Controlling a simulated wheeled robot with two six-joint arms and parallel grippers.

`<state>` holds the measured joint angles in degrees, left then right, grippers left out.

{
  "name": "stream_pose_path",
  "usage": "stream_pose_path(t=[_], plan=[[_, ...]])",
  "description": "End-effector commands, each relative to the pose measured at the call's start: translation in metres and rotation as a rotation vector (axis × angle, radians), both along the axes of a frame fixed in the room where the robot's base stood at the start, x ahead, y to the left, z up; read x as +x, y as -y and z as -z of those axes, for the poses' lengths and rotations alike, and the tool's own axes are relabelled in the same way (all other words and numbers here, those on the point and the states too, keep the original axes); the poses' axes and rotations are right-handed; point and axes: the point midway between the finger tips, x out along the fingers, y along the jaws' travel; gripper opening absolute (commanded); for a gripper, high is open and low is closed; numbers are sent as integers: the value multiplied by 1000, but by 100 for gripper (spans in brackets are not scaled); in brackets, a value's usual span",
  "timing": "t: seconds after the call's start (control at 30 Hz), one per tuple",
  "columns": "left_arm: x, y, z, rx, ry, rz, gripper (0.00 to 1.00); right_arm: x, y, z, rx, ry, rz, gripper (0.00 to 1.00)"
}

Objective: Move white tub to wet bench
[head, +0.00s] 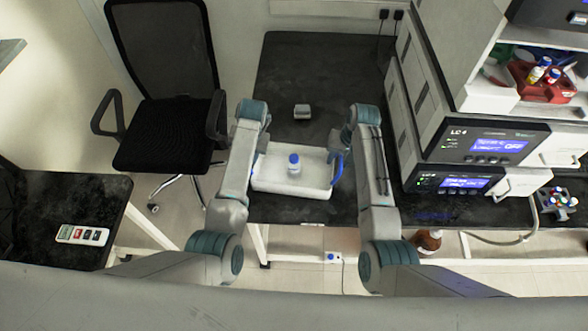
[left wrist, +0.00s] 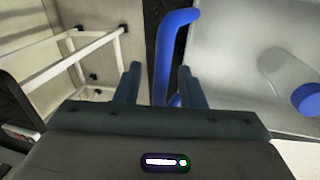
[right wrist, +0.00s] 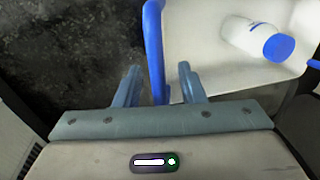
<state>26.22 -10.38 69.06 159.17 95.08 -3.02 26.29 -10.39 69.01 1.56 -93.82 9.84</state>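The white tub (head: 314,188) with blue handles sits on the black bench (head: 285,75), near its front edge. A white bottle with a blue cap (head: 294,168) stands inside it. My left gripper (head: 257,150) is at the tub's left end; in the left wrist view its open fingers stand either side of a blue handle (left wrist: 170,60). My right gripper (head: 340,152) is at the right end; in the right wrist view its fingers are open around the other blue handle (right wrist: 154,50), with gaps on both sides. I cannot tell which surface is the wet bench.
Stacked LC instruments (head: 480,145) stand on the right of the bench. A small grey block (head: 302,111) lies behind the tub. A black office chair (head: 165,125) stands at the left. A dark side table (head: 70,205) at far left carries a small white device (head: 83,235).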

Motion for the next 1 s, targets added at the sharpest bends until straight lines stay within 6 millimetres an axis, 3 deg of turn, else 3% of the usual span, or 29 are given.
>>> stream_pose_path(t=[0.1, 0.27, 0.67, 1.0], plan=[[0, 0, 0, 0, 0, 0, 32, 0, 0, 0, 0, 0, 0, 32], [0, 0, 0, 0, 0, 0, 1, 0, 0, 0, 0, 0, 0, 1], [0, 0, -2, 0, 1, 0, 0, 0, 0, -2, 0, 1, 0, 0], [0, 0, -26, 0, 1, 0, 0, 1, 0, -26, 0, 1, 0, 0]])
